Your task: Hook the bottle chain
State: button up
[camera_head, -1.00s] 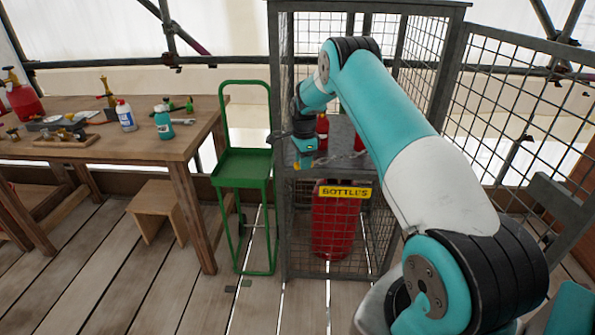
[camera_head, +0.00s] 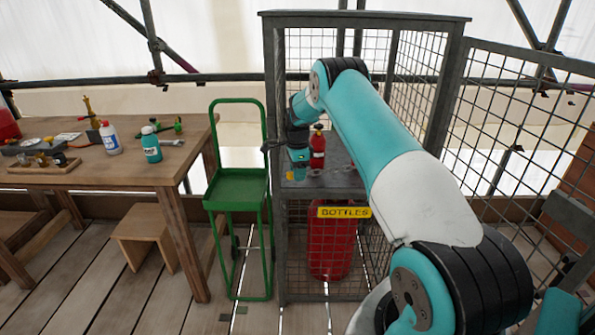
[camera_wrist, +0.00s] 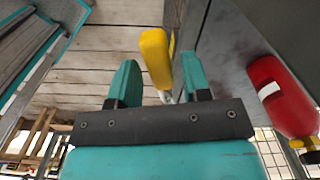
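A yellow grip (camera_wrist: 156,58) with a small silver metal end shows between my gripper's teal fingers in the wrist view. It looks tilted, with a narrow gap to the fingers. My gripper (camera_wrist: 158,75) is open around it. In the head view my gripper (camera_head: 298,172) points down at the cage's front left post, and the yellow grip (camera_head: 290,177) shows at its tip. The rest of the chain is hidden or too small to make out. A red bottle (camera_head: 317,150) stands on the cage shelf; it also shows right of my gripper in the wrist view (camera_wrist: 282,97).
The grey mesh cage (camera_head: 275,225) has a yellow BOTTLES sign (camera_head: 343,212) and a large red bottle (camera_head: 328,250) below. A green trolley (camera_head: 237,190) stands close on its left. A wooden workbench (camera_head: 165,175) with bottles and tools is farther left.

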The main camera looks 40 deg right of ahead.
jog(key=shift+a, duration=0.2)
jog(key=shift+r, duration=0.1)
notch_tip(320, 180, up, 8)
jog(key=p, duration=0.5)
jog(key=shift+w, duration=0.1)
